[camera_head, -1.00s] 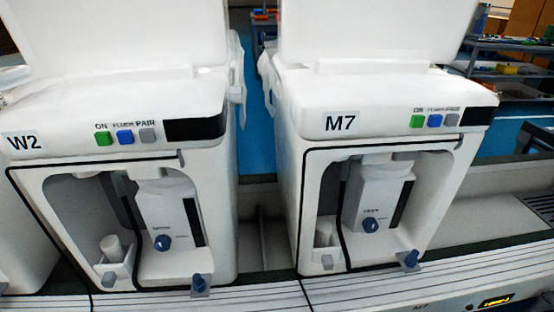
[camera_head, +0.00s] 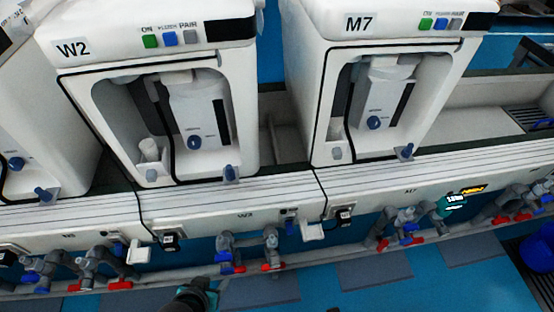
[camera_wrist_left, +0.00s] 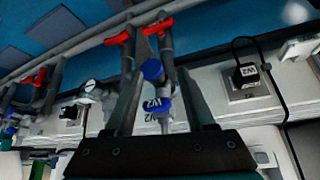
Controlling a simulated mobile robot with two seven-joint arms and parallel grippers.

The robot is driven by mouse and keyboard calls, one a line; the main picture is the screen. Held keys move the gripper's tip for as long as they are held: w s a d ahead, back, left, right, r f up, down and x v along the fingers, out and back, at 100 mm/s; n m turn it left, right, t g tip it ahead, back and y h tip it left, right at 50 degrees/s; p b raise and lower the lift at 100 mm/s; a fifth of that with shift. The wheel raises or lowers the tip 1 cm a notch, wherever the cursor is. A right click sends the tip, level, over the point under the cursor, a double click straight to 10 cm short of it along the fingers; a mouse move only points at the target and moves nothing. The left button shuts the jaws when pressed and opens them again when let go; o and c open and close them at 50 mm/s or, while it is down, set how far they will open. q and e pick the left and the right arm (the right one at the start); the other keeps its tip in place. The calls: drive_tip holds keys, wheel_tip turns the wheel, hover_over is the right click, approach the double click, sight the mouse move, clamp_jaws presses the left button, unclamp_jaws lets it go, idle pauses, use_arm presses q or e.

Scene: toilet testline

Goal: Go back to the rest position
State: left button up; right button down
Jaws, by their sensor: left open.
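My left gripper (camera_head: 197,290) shows dark at the bottom edge of the head view, below the bench front and over the floor. In the left wrist view its two dark fingers (camera_wrist_left: 160,80) are spread apart and empty. A pipe fitting with a blue cap and a W2 label (camera_wrist_left: 157,98) shows between them in the picture; it looks to be beyond the fingertips. My right gripper is not in view.
Toilet units W2 (camera_head: 75,48) and M7 (camera_head: 360,24) stand on the white bench (camera_head: 200,215). Pipes with red and blue valve handles (camera_head: 272,266) run along its front. A black plug (camera_wrist_left: 246,74) sits on the panel.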

use_arm(q)
drive_tip(key=s+a+f+g+y+p, duration=0.1)
drive_tip(key=s+a+f+g+p, duration=0.1)
drive_tip(key=s+f, duration=0.4)
drive_tip(key=s+a+f+g+y+p, duration=0.1)
drive_tip(key=s+a+f+p, duration=0.3)
drive_tip(key=s+a, duration=0.3)
drive_tip(key=s+f, duration=0.1)
drive_tip(key=s, duration=0.2)
drive_tip(key=shift+a+f+g, duration=0.3)
drive_tip(key=shift+f+g, duration=0.05)
drive_tip(key=shift+g, duration=0.05)
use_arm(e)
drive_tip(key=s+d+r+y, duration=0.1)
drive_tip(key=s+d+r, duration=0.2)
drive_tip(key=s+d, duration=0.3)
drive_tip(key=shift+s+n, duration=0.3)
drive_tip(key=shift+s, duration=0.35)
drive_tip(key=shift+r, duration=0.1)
